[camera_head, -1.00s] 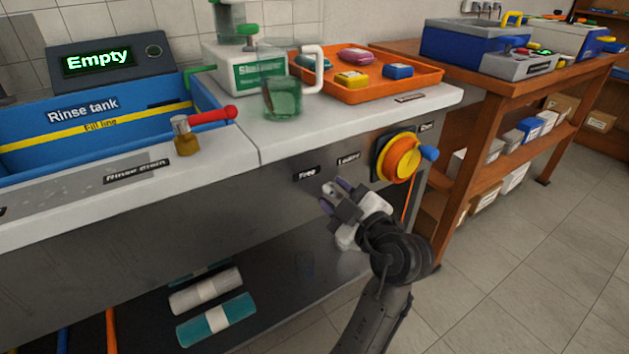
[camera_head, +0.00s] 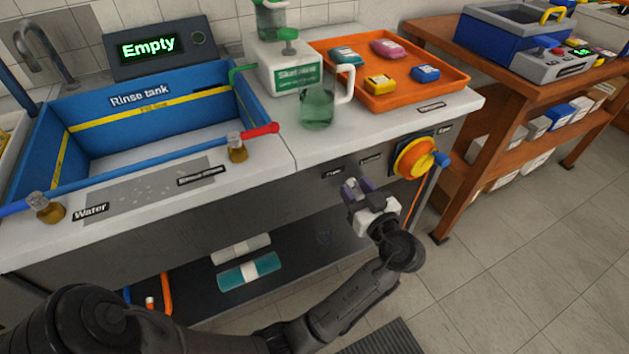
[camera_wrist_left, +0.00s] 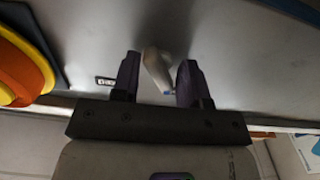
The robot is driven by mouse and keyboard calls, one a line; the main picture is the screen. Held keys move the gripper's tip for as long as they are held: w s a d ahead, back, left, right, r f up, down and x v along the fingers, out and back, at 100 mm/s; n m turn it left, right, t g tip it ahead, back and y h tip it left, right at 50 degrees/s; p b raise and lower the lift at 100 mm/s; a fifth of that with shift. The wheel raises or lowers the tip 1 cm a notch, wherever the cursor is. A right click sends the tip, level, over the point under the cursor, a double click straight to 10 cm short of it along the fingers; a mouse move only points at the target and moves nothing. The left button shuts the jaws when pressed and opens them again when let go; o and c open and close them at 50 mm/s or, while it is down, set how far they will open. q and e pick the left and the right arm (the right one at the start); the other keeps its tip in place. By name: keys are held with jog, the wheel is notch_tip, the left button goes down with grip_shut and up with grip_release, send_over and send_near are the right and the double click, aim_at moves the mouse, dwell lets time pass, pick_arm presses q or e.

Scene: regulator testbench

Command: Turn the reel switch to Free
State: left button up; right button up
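My left gripper (camera_head: 357,186) is at the bench's front panel, below and between the small labels Free (camera_head: 332,172) and one that reads blurred, probably Locked (camera_head: 370,159). In the left wrist view a pale switch lever (camera_wrist_left: 156,68) sticks out from the grey panel between the two purple fingers of my left gripper (camera_wrist_left: 159,78). The fingers are apart, with visible gaps to the lever, so the gripper is open around it. In the head view the gripper mostly hides the lever. The orange and yellow reel (camera_head: 414,158) is right of the gripper. My right gripper is not in view.
The bench top carries a blue rinse tank (camera_head: 58,165), a green jug (camera_head: 316,110) and an orange tray (camera_head: 462,77) with several coloured items. A red-handled valve (camera_head: 260,131) stands near the front edge. Below is a shelf with rolls (camera_head: 250,272).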

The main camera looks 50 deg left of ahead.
pick_arm(q)
jog(key=m+p, duration=0.3)
jog(key=p, duration=0.1)
jog(key=m+p, duration=0.3)
jog(key=p, duration=0.2)
jog(key=r+m+p, duration=0.1)
jog(key=m+p, duration=0.2)
jog(key=p, duration=0.2)
jog(key=s+d+f+b, duration=0.1)
jog(key=s+d, duration=0.2)
jog(key=d, duration=1)
jog(key=s+a+r+m+t+h+p, duration=0.1)
jog(key=s+r+m+h+p, duration=0.3)
jog(key=s+r+h+p, duration=0.4)
jog(key=s+r+m+t+h+p, duration=0.1)
jog(key=s+r+m+h+p, duration=0.3)
jog(key=p, duration=1.6)
jog(key=shift+s+a+r+m+h, duration=0.35)
jog(key=shift+s+r+h, duration=2.2)
jog(key=shift+r, duration=1.8)
jog(key=shift+w, duration=0.15)
